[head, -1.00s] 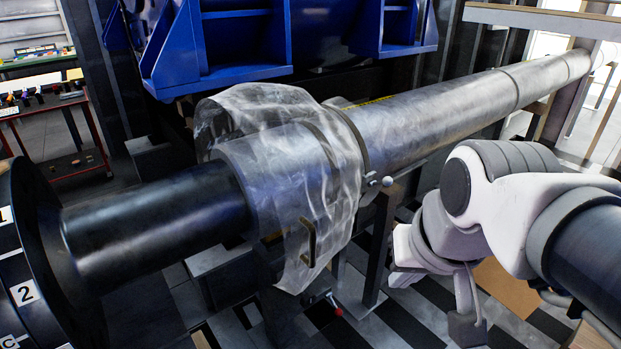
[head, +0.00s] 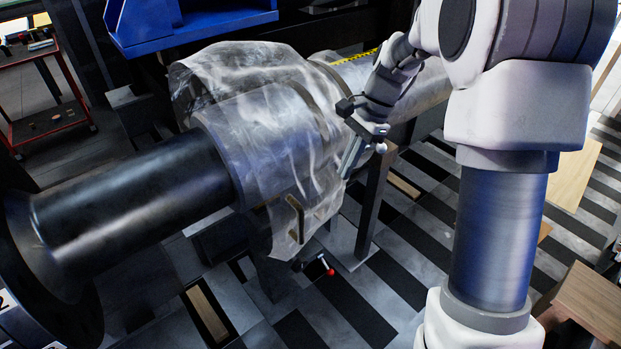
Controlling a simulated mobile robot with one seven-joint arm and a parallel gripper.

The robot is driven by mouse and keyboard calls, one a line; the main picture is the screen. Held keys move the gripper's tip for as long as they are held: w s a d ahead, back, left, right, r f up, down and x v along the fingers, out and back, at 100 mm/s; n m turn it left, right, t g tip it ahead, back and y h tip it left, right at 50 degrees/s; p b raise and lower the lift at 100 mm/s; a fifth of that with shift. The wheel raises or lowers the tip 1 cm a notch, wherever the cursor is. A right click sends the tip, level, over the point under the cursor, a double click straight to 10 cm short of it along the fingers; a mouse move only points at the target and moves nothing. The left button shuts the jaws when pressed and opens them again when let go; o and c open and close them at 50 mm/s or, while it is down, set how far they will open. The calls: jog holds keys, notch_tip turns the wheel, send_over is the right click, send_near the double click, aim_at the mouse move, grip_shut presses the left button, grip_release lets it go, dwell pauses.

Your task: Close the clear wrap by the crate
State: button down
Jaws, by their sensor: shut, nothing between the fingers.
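The clear wrap (head: 312,150) is a wrinkled see-through cover around the thick grey part of the shaft. One part of it bulges up behind the shaft. Its front part hangs down below the shaft and carries a dark bar handle (head: 296,218) near the lower edge. Whether its edges meet underneath is hidden. My gripper (head: 349,160) is shut and empty, pointing down at the wrap's right edge, above and right of the handle. I cannot tell whether the fingers touch the film. No crate can be made out for certain.
A black shaft (head: 135,205) runs to a dark flange at lower left. A blue frame (head: 190,22) hangs above. A dark post (head: 371,200) stands under the shaft. A red-tipped lever (head: 328,270) sits below the wrap. A wooden box (head: 590,300) is at lower right.

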jog(key=s+a+f, duration=0.2)
jog(key=a+f, duration=0.5)
jog(key=f, duration=0.3)
jog(key=shift+s+f+m+p, duration=0.2)
jog(key=shift+f+m+p, duration=0.05)
jog(key=shift+m+p, duration=0.05)
jog(key=shift+a, duration=0.15)
